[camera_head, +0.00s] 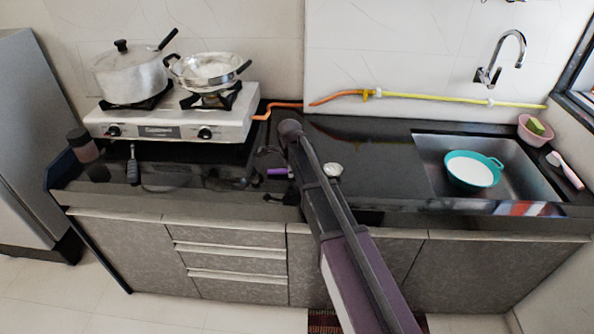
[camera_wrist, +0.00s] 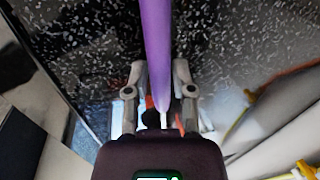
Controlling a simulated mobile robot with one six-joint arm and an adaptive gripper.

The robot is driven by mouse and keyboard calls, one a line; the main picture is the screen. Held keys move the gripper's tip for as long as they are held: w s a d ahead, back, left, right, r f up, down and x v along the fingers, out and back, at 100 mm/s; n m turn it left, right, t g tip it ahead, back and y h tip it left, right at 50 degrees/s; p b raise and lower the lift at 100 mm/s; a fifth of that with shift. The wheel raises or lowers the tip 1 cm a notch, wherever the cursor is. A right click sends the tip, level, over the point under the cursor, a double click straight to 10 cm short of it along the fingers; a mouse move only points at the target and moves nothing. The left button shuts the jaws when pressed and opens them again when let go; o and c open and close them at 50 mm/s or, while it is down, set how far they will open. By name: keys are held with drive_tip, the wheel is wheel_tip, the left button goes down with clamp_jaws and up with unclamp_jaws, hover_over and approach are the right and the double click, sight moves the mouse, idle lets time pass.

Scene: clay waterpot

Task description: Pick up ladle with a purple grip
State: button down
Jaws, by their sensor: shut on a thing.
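The ladle's purple grip (camera_wrist: 156,40) runs down from the top of the wrist view to between the fingers of my gripper (camera_wrist: 158,78), which is shut on it. In the head view, a short piece of the purple grip (camera_head: 277,171) shows just left of my arm, over the dark counter near its front edge. My arm hides part of the ladle, and the fingers cannot be made out clearly there. A small pale round thing (camera_head: 334,170) shows just right of my arm; I cannot tell if it is the ladle's bowl.
A stove (camera_head: 180,122) with a lidded pot (camera_head: 130,76) and a pan (camera_head: 206,70) stands on the left. A black-handled utensil (camera_head: 133,166) lies before it. Counter between arm and sink is mostly clear.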

drive_tip(key=shift+r, duration=0.15)
wheel_tip(320, 180, up, 4)
drive_tip(key=p, duration=0.4)
drive_tip(key=shift+f, duration=0.2)
drive_tip(key=s+d, duration=0.3)
drive_tip(key=s, duration=0.1)
drive_tip(key=s+d, duration=0.3)
drive_tip(key=s, duration=0.1)
drive_tip(key=s+d+r+p, duration=0.1)
drive_tip(key=s+d, duration=0.2)
drive_tip(key=s, duration=0.2)
drive_tip(key=shift+s, duration=0.1)
idle(0.6)
